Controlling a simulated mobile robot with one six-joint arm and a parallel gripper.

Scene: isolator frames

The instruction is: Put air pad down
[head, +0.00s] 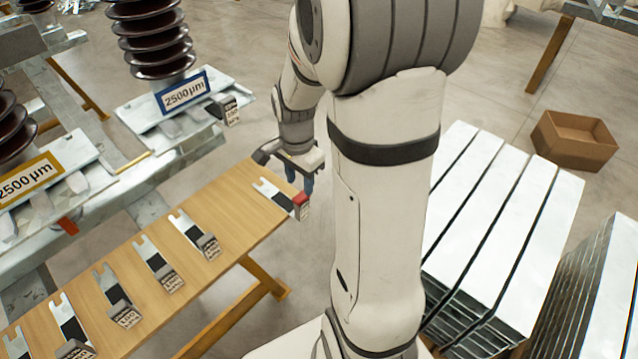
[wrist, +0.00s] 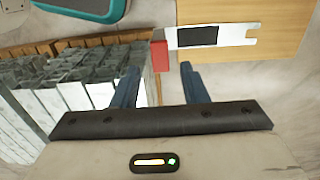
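A flat metal air pad with a slotted end, a dark patch and a red-topped grip block (head: 301,199) lies at the far end of the wooden table. In the wrist view this air pad (wrist: 198,37) lies on the table edge, its red block pointing toward me. My gripper (head: 303,180) is just above and beside that block. In the wrist view my gripper (wrist: 160,75) has its two blue fingers apart, with the red block in front of the gap and not clamped. Another pad's block (head: 229,111) sticks out beside the blue-labelled base.
The wooden table (head: 228,230) carries several similar pads in a row. Ribbed insulators on metal bases, labelled 2500 µm (head: 186,92), stand at left. Stacked metal sheets (head: 490,220) and an open cardboard box (head: 574,140) are at right. A teal-edged object (wrist: 90,8) shows in the wrist view.

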